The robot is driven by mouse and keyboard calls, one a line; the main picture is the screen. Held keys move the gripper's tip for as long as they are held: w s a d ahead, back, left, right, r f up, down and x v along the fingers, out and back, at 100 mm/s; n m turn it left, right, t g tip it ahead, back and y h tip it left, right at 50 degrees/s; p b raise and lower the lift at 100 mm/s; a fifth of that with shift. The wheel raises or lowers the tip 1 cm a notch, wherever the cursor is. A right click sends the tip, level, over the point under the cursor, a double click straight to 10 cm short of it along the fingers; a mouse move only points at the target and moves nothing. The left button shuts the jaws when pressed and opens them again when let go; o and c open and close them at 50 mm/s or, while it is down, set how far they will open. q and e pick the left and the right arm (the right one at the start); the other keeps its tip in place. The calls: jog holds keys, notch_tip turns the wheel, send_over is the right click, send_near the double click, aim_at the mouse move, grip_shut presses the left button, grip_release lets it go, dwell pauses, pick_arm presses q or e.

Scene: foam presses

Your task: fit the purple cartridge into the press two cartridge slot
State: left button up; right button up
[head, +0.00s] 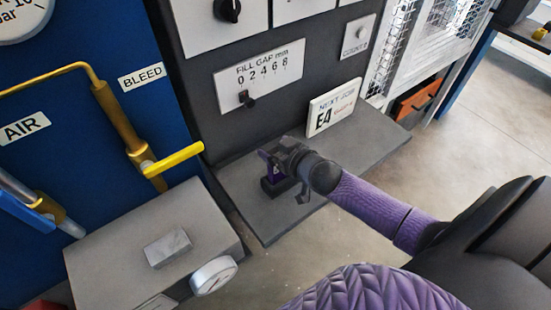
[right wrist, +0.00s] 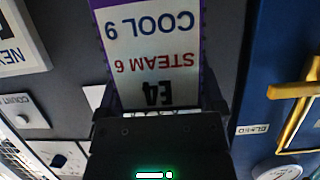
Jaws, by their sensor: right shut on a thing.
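The purple cartridge (head: 268,168) is held in my right gripper (head: 273,174), just above or at the grey shelf; I cannot tell whether it touches. In the right wrist view the cartridge (right wrist: 152,42) fills the space between my fingers. Its white label reads E4, STEAM 6 and COOL 9 upside down, with purple edges. My right gripper is shut on it. The gripper hides most of the cartridge in the head view. I cannot make out the press two cartridge slot in either view. My left gripper is not in view.
The grey shelf (head: 355,150) juts from a dark panel with a FILL GAP scale (head: 258,76). A NEXT JOB E4 card (head: 333,103) stands at its back. Left are a yellow BLEED lever (head: 174,160) and a grey box (head: 120,250) with a gauge (head: 213,275).

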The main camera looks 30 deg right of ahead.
aim_at(275, 176)
notch_tip(275, 176, down, 3)
jog(key=shift+f+b, duration=0.1)
jog(key=shift+b, duration=0.25)
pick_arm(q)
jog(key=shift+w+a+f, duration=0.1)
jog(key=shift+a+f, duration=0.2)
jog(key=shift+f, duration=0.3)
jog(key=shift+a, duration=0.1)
